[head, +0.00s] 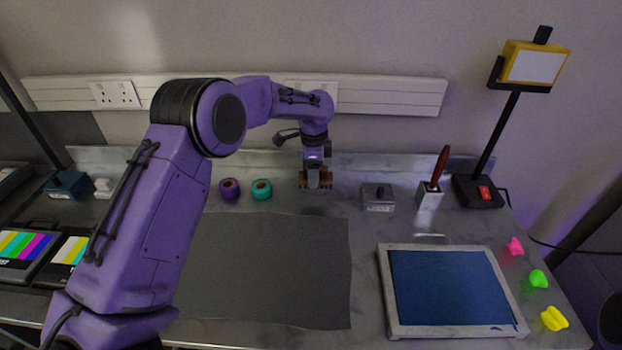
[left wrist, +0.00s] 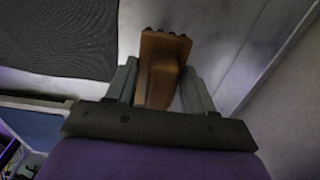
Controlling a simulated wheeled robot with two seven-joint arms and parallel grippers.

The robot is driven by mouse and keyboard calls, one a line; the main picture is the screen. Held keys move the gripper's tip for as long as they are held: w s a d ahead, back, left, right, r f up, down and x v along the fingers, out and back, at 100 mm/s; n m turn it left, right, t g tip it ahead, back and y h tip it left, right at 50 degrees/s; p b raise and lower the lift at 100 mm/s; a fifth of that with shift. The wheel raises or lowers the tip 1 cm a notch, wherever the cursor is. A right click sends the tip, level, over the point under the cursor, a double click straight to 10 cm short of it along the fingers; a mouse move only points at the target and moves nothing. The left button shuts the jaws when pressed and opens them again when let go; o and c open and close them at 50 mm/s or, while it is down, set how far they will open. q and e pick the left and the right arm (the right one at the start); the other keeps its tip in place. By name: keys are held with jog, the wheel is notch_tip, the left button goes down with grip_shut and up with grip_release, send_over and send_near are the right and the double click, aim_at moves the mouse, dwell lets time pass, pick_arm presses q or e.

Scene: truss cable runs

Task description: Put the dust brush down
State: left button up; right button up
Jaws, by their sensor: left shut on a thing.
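The dust brush (head: 303,179) is a brown wooden block at the back of the counter. It also shows in the left wrist view (left wrist: 162,55) as a wooden body with dark tufts at its far end. My left gripper (head: 316,178) points down and is shut on the brush, with one grey finger on each side of it in the left wrist view (left wrist: 157,90). The brush is at or just above the counter; I cannot tell whether it touches. The gripper hides the brush's middle in the head view. My right gripper is not in view.
A purple roll (head: 229,188) and a teal roll (head: 261,189) lie left of the brush. A grey box (head: 378,198) and a red-handled tool in a holder (head: 430,198) stand right. A dark mat (head: 270,275) and a blue framed tray (head: 450,285) lie in front.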

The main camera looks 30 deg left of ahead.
pick_arm(q)
jog(key=w+f, duration=0.1)
jog(key=f, duration=0.1)
jog(key=w+a+f, duration=0.1)
jog(key=w, duration=0.1)
jog(key=shift+a+f+p, duration=0.1)
jog(key=shift+f+p, duration=0.2)
jog(key=shift+f, duration=0.1)
notch_tip(320, 180, down, 2)
jog(key=shift+f+p, duration=0.2)
jog(key=shift+p, duration=0.55)
jog(key=shift+s+r, duration=0.15)
jog(key=shift+s, duration=0.3)
jog(key=shift+w+f, duration=0.15)
jog(key=shift+f, duration=0.15)
jog(key=o, duration=0.9)
jog(key=shift+w+f, duration=0.1)
jog(key=shift+w, duration=0.1)
jog(key=shift+o, duration=0.2)
jog(key=shift+s, duration=0.2)
jog(key=shift+r, duration=0.35)
jog(key=shift+r+b, duration=0.3)
jog(key=shift+b, duration=0.05)
notch_tip(320, 180, up, 11)
jog(key=b, duration=0.2)
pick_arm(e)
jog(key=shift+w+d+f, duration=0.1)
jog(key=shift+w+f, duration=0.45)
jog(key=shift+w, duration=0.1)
